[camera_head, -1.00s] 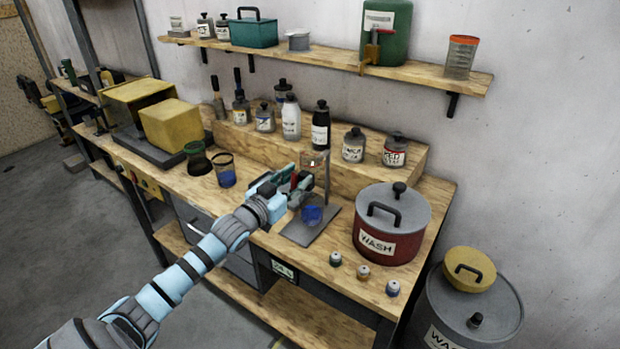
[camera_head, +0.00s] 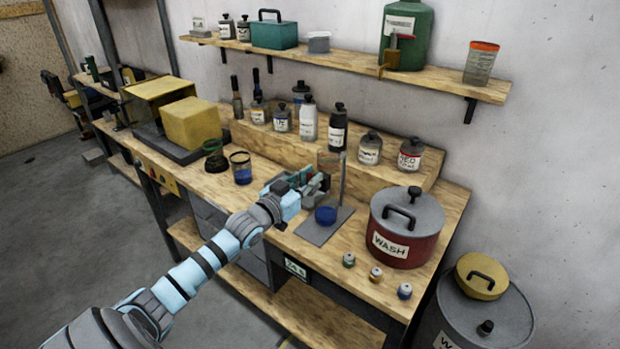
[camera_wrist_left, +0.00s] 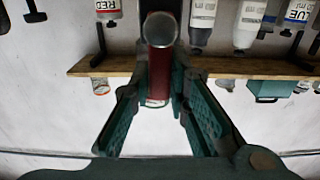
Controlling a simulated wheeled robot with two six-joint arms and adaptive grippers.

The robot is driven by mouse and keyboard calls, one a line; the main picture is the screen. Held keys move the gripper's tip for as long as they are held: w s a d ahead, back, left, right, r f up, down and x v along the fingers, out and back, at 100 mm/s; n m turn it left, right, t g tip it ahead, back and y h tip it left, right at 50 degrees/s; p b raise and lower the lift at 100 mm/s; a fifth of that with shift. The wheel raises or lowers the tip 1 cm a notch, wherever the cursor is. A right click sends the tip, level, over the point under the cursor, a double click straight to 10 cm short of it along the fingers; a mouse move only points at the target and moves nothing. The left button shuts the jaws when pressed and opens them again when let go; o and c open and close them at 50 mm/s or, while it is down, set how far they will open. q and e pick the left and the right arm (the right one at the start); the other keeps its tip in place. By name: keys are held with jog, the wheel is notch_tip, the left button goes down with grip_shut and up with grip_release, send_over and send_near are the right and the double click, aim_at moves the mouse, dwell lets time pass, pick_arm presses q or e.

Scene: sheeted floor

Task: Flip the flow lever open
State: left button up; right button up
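The gripper hides most of the handle there. My right gripper is not in view.
Bottles (camera_head: 369,151) line the riser behind. Two beakers (camera_head: 242,170) and a yellow box (camera_head: 193,124) are left. A shelf (camera_head: 440,80) holds a green drum (camera_head: 408,30).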

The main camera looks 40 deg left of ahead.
pick_arm(q)
jog(key=o, duration=0.3)
notch_tip(320, 180, up, 10)
jog(key=shift+f, duration=0.1)
dwell(0.7)
